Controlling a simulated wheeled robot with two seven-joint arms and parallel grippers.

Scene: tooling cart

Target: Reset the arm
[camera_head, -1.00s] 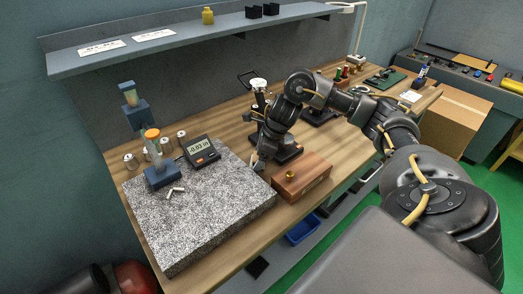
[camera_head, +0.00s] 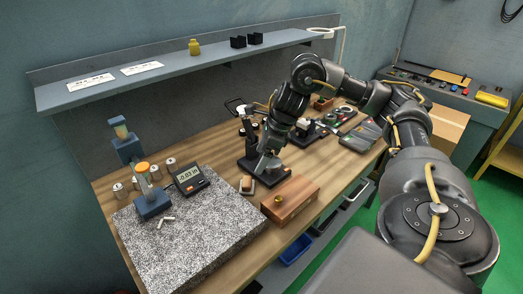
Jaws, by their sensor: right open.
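My right arm comes in from the right and bends down over the wooden bench (camera_head: 128,212). Its gripper (camera_head: 262,168) is open and empty, in front of a black stand (camera_head: 246,130) and over that stand's dark base. A wooden block (camera_head: 290,200) with a brass knob (camera_head: 278,200) lies just in front of the gripper. A small brown and pale piece (camera_head: 247,184) sits just left of the block, apart from the fingers. My left gripper is not in view.
A speckled granite plate (camera_head: 190,238) carries a blue comparator stand (camera_head: 152,203) and small pale pins (camera_head: 165,222). A digital readout (camera_head: 189,178) stands at its back edge. Several metal cylinders (camera_head: 120,190) stand behind. A shelf (camera_head: 190,66) hangs above the bench.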

